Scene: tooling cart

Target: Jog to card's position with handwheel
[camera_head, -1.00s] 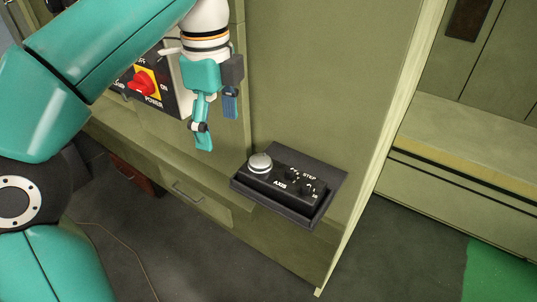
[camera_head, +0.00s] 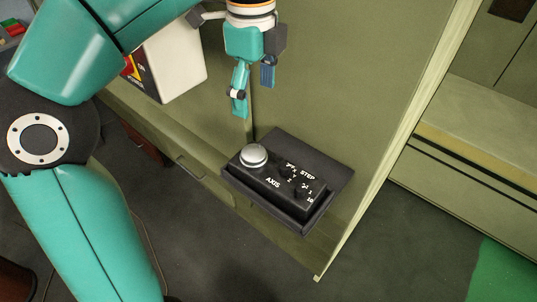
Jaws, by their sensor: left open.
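The handwheel (camera_head: 253,155) is a silver round knob on the left end of a black pendant box (camera_head: 268,180). The box carries AXIS and STEP lettering and two small black knobs, the axis knob (camera_head: 287,169) and the step knob (camera_head: 303,187). It rests on a dark shelf (camera_head: 333,166) fixed to the green cabinet. My left gripper (camera_head: 254,100) is open and empty, fingers pointing down, above the handwheel and apart from it. No card with a position is readable here. My right gripper is not in view.
A pale box with a red and yellow power switch (camera_head: 134,66) stands left of my left gripper, partly hidden by my arm. The green cabinet panel (camera_head: 340,80) rises behind the shelf. Grey floor (camera_head: 385,245) is clear at the lower right.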

